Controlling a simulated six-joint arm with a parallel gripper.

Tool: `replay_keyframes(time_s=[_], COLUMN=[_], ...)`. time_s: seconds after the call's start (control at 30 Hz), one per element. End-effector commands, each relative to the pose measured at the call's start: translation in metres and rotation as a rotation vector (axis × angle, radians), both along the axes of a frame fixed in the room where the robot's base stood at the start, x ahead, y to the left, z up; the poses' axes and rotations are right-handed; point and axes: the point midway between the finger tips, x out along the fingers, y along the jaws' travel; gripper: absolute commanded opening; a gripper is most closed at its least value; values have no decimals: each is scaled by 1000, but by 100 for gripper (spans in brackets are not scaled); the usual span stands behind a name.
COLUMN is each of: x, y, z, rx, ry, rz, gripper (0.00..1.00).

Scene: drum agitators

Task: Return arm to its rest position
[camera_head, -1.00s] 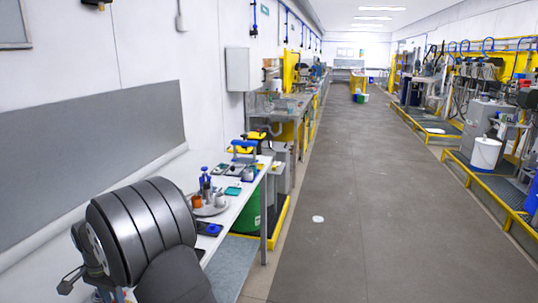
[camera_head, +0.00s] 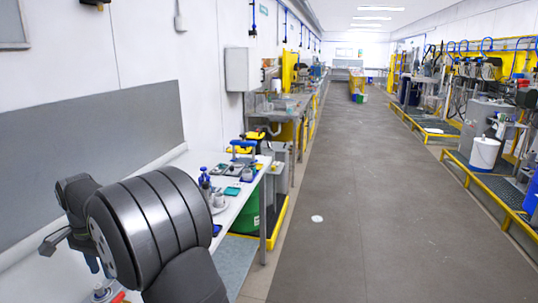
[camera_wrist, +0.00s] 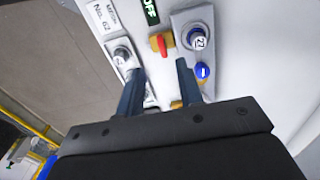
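My gripper (camera_wrist: 159,85) is in the lower middle of the wrist view. Its two dark blue fingers stand apart with nothing between them, so it is open. It points at a white surface with control panels. A red and yellow knob (camera_wrist: 161,44) lies beyond the gap between the fingers. In the head view my dark arm fills the lower left and hides part of the table; bluish finger parts show at its left.
A white bench (camera_head: 228,212) runs along the left wall, with a blue bottle (camera_head: 204,178) and a metal cup (camera_head: 218,198) on a plate. A green bin (camera_head: 246,215) stands beneath. The grey aisle floor (camera_head: 350,200) is open to the right.

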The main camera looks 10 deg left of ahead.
Motion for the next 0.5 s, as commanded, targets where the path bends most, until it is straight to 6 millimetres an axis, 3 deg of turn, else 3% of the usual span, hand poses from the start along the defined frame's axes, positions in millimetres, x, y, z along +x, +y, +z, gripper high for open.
replay_keyframes(time_s=[0.3,0.5], x=[0,0], y=[0,-1], z=[65,22], rx=[2,-5], ry=[-1,2], rz=[0,0], gripper=[34,34])
